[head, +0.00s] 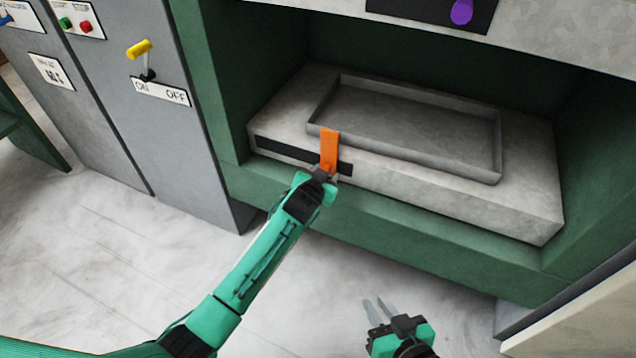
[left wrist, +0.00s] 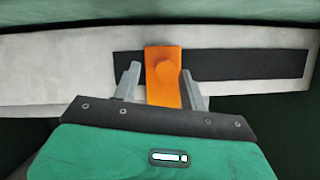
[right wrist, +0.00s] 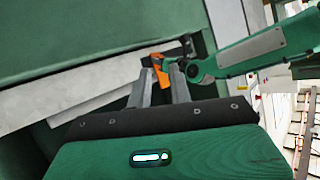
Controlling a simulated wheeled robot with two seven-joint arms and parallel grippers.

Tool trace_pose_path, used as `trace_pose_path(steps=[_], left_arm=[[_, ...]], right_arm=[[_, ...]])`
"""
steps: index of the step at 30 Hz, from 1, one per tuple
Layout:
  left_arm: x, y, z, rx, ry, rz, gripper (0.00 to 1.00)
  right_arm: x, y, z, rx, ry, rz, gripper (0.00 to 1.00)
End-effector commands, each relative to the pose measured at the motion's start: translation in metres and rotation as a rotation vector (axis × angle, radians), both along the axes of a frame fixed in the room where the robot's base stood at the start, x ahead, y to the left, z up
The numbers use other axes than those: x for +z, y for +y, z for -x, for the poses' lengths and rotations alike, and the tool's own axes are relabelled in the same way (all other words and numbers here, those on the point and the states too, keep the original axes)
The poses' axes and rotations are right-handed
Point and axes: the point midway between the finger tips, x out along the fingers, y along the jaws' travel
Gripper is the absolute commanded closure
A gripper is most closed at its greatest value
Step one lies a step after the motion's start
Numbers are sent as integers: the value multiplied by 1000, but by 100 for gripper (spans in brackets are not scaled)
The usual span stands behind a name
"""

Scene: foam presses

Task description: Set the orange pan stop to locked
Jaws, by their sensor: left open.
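The orange pan stop (head: 329,148) is a flat orange piece on a dark strip (head: 285,151) in the front of the pale press bed, near the strip's right end. Its upper end stands at the front rim of the grey pan (head: 420,110). My left gripper (head: 326,174) is at its lower part. In the left wrist view the stop (left wrist: 163,75), with a round knob, lies between the open fingers (left wrist: 160,88); a gap shows on the left, and I cannot tell whether the right finger touches. My right gripper (head: 380,310) is open, empty and low in front of the press.
Green press walls (head: 210,90) enclose the bed at both sides. A grey cabinet (head: 150,120) on the left bears a yellow-handled ON/OFF switch (head: 142,52) and red and green buttons. A purple knob (head: 461,12) is above. The floor in front is clear.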

Motion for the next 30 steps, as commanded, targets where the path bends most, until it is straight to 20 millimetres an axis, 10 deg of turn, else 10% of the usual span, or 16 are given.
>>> trace_pose_path(steps=[18, 30], left_arm=[[43, 27, 102, -3, 2, 1, 57], [49, 31, 118, -2, 2, 0, 57]], right_arm=[[-1, -51, 14, -35, 317, 189, 79], [-2, -59, 19, -40, 369, 215, 79]])
